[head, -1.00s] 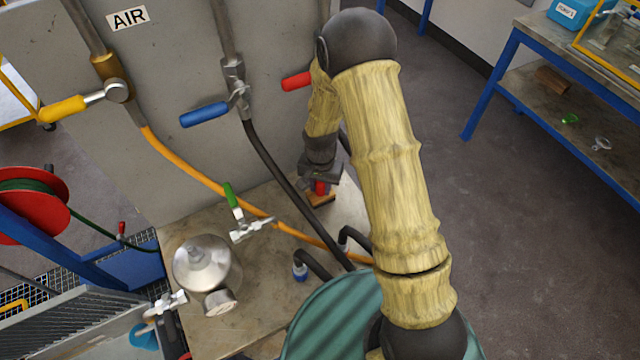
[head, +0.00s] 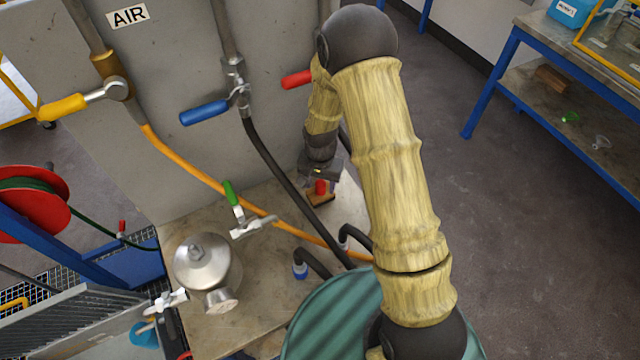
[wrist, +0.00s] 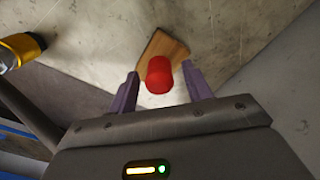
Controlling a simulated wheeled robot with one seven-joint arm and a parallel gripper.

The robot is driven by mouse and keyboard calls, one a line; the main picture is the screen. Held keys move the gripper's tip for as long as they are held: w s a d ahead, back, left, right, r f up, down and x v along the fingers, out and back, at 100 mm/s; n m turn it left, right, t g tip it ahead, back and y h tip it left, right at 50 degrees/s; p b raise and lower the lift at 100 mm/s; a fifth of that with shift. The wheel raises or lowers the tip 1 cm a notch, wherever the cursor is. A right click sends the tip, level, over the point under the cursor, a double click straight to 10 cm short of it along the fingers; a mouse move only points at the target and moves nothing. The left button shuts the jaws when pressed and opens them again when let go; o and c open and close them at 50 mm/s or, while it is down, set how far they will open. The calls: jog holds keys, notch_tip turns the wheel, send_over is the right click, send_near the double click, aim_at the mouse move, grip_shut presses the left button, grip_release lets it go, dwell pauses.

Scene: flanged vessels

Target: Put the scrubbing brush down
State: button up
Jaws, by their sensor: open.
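The scrubbing brush (head: 320,196) has a wooden block and a red knob handle. It rests on the grey bench top (head: 265,300) beside the upright panel. In the wrist view its wooden block (wrist: 163,46) lies on the surface and its red knob (wrist: 159,75) stands toward me between the two purple fingers. My gripper (wrist: 160,88) is open, with a gap visible on each side of the knob. In the head view my gripper (head: 322,180) is just above the brush, and my forearm partly covers this area.
A metal vessel (head: 205,265) with valves stands at the bench's front left. An orange hose (head: 200,177) and a black hose (head: 270,160) cross near the brush. A blue valve lever (head: 204,113) and a red lever (head: 297,79) stick out from the panel.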

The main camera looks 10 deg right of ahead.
jog(key=shift+r+b, duration=0.45)
jog(key=shift+r, duration=3)
jog(key=shift+s+d+r, duration=0.2)
jog(key=shift+r, duration=0.1)
jog(key=s+d+r+n+t, duration=0.2)
jog(key=s+d+r+n, duration=0.2)
jog(key=s+d+r, duration=0.5)
jog(key=s+r, duration=0.2)
jog(key=s, duration=0.3)
jog(key=shift+d+r+t, duration=0.2)
jog(key=shift+r+t, duration=0.1)
jog(key=shift+r, duration=0.05)
